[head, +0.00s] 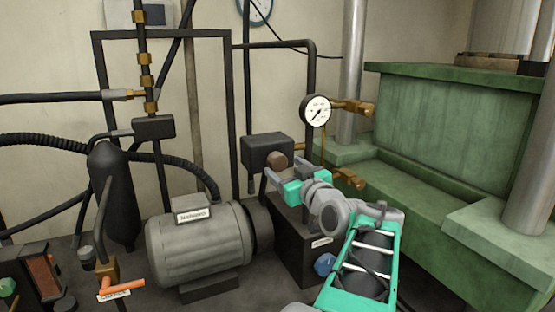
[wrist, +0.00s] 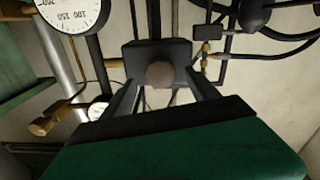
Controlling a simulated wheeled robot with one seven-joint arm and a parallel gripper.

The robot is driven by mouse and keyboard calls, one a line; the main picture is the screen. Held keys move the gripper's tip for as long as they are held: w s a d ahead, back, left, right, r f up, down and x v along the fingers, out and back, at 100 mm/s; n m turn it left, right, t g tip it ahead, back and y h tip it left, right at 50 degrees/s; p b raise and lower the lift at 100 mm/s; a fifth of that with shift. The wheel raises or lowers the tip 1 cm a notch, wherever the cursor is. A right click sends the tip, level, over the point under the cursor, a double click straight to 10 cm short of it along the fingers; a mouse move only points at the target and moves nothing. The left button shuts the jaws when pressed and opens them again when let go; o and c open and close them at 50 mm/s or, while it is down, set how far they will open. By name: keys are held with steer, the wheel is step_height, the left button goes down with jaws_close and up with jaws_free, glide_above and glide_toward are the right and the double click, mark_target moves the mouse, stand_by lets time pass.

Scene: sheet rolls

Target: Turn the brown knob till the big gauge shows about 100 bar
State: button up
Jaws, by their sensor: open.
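The brown knob (head: 277,160) is on the front of a dark box (head: 266,148). In the wrist view the knob (wrist: 160,74) is round, between and beyond the fingertips. My gripper (head: 272,178) is open in front of the box; its dark fingers (wrist: 164,90) stand on either side of the knob, with gaps visible. Contact cannot be told. A white dial gauge with a dark rim (head: 317,110) is right of the box; its numbers are too small to read. In the wrist view a large dial (wrist: 72,10) is cut off at top left, its needle not seen clearly.
A grey motor (head: 200,245) and a black cylinder (head: 115,195) stand to the left. A green press (head: 450,130) fills the right. Brass fittings (head: 350,107) and pipes run close around the box. A blue knob (head: 324,264) sits low, near my arm.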

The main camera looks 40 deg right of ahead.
mark_target(280, 165)
steer(key=p+x, duration=0.1)
steer(key=x, duration=0.4)
steer(key=shift+c, duration=0.3)
steer(key=c, duration=1.3)
steer(key=shift+f+m, duration=0.1)
steer(key=shift+m, duration=0.2)
